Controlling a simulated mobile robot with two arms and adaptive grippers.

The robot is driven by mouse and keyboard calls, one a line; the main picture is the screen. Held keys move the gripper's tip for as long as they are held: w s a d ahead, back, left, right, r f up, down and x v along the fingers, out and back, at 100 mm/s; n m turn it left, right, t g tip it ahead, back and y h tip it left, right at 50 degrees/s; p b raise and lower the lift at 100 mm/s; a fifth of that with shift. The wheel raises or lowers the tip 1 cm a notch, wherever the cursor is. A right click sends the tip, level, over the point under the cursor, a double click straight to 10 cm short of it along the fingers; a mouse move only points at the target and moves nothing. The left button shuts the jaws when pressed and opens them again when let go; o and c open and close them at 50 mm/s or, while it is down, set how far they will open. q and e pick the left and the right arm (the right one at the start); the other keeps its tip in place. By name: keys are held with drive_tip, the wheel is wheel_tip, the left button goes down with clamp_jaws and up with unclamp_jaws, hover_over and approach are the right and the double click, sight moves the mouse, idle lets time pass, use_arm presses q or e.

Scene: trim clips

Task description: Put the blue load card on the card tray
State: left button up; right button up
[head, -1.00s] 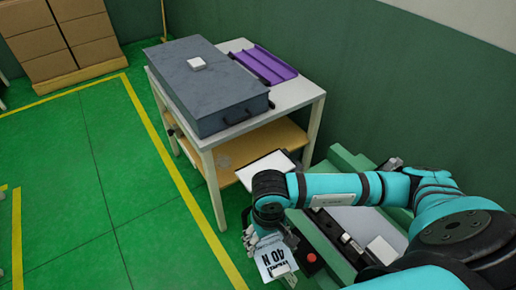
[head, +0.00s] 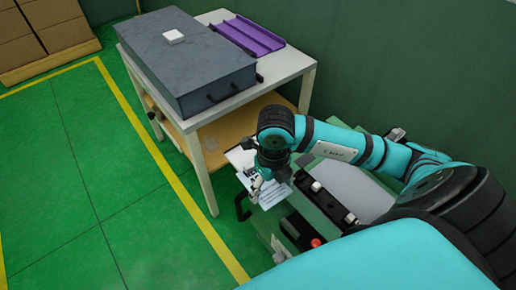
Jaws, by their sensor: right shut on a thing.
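My right gripper (head: 258,184) is shut on the load card (head: 272,196), a pale bluish-white card with dark print. The wrist and fingers hide part of the card. The card is over the left end of the green bench; I cannot tell whether it touches anything below. A flat white panel with a dark edge (head: 238,157) lies just behind the gripper, partly hidden by it; it may be the card tray, but I cannot tell for sure. My left gripper is not in view.
A white table (head: 296,66) stands behind, with a dark grey case (head: 190,70), a small white block (head: 173,36) on it, and a purple channelled tray (head: 248,36). The green bench (head: 262,222) carries a black fixture (head: 328,208) and a red button (head: 315,243). Floor at left is clear.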

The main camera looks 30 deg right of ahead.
drive_tip(key=m, duration=0.2)
drive_tip(key=d+m, duration=0.1)
drive_tip(key=m, duration=0.1)
drive_tip(key=m+b, duration=0.1)
drive_tip(key=shift+d+f+m, duration=0.15)
drive_tip(key=shift+f+m, duration=0.1)
drive_tip(key=shift+m, duration=0.15)
drive_tip(key=m, duration=0.3)
drive_tip(key=d+m, duration=0.1)
drive_tip(key=m, duration=0.2)
drive_tip(key=shift+d+m+b, duration=0.15)
drive_tip(key=shift+m+b, duration=0.15)
drive_tip(key=shift+b, duration=0.1)
drive_tip(key=shift+w+d, duration=0.1)
drive_tip(key=shift+w, duration=0.15)
drive_tip(key=w, duration=0.5)
drive_tip(key=w+d+f, duration=0.1)
drive_tip(key=w, duration=0.4)
drive_tip(key=w+d+p, duration=0.1)
drive_tip(key=w, duration=0.4)
drive_tip(key=shift+w+d+f, duration=0.1)
drive_tip(key=shift+d+f, duration=0.15)
wheel_tip(320, 180, down, 3)
drive_tip(key=shift+f, duration=0.25)
